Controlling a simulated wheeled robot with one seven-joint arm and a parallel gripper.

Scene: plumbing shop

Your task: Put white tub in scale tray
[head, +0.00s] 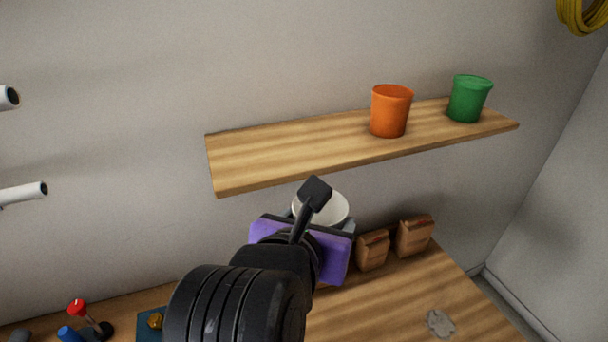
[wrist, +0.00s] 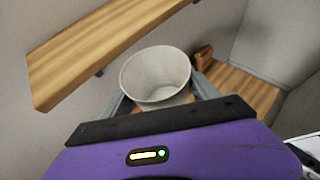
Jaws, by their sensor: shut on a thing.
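The white tub (wrist: 156,76) is held between the fingers of my gripper (wrist: 163,101), its open mouth facing the wrist camera. In the head view the tub (head: 323,206) shows partly behind my purple gripper body, below the wall shelf and above the workbench. My gripper (head: 322,226) is shut on the tub, and its fingertips are mostly hidden there. The inside of the tub looks empty. I cannot make out a scale tray in either view.
A wooden wall shelf (head: 300,145) holds an orange tub (head: 390,112) and a green tub (head: 468,98). Two brown blocks (head: 372,250) (head: 414,236) stand at the back of the workbench (head: 390,300). A red-knobbed lever (head: 78,308) is at the lower left. A grey flat patch (head: 440,323) lies at the right.

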